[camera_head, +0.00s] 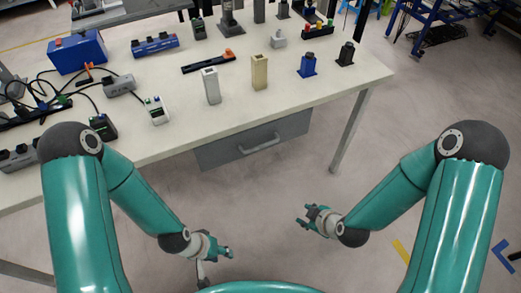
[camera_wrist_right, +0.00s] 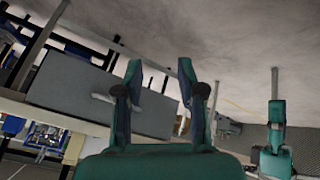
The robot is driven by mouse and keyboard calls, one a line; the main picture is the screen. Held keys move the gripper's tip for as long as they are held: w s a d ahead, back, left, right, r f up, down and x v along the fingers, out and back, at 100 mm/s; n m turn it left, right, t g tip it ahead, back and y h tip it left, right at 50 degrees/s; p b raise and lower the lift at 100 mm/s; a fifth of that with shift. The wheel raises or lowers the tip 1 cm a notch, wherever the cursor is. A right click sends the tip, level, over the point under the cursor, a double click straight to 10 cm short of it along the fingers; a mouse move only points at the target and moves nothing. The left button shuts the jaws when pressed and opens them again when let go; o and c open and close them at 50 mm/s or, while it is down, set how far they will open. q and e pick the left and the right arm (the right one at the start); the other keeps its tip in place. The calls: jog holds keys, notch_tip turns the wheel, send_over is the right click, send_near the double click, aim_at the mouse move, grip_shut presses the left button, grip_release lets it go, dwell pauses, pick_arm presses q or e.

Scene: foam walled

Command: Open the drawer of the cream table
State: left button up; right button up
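The cream table (camera_head: 305,88) fills the upper part of the head view. Its grey drawer (camera_head: 218,153) hangs under the front edge and looks closed, with a light bar handle (camera_head: 262,145) across its front. The drawer (camera_wrist_right: 75,90) also shows in the right wrist view, its handle partly behind a finger. My right gripper (camera_head: 306,214) is open and empty, in front of the table and right of the drawer; its spread fingers show in the right wrist view (camera_wrist_right: 162,78). My left gripper (camera_head: 226,252) is below the drawer in the picture, apart from it; its opening is unclear.
Several small items stand on the table, among them a beige block (camera_head: 259,72), a white block (camera_head: 211,86) and a blue box (camera_head: 77,52) with cables. A table leg (camera_head: 349,132) stands right of the drawer. The floor before the drawer is clear.

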jog(key=w+a+r+n+t+b, duration=0.1)
jog(key=w+a+n+t+b, duration=0.1)
jog(key=w+n+t+b, duration=0.5)
jog(key=n+t+y+b, duration=0.1)
jog(key=n+y+b, duration=0.25)
jog(key=b, duration=1.15)
send_near(260, 147)
jog(key=shift+n, duration=0.35)
jog(key=x, duration=1)
jog(key=shift+w+f, duration=0.3)
jog(key=shift+f, duration=0.05)
grip_shut()
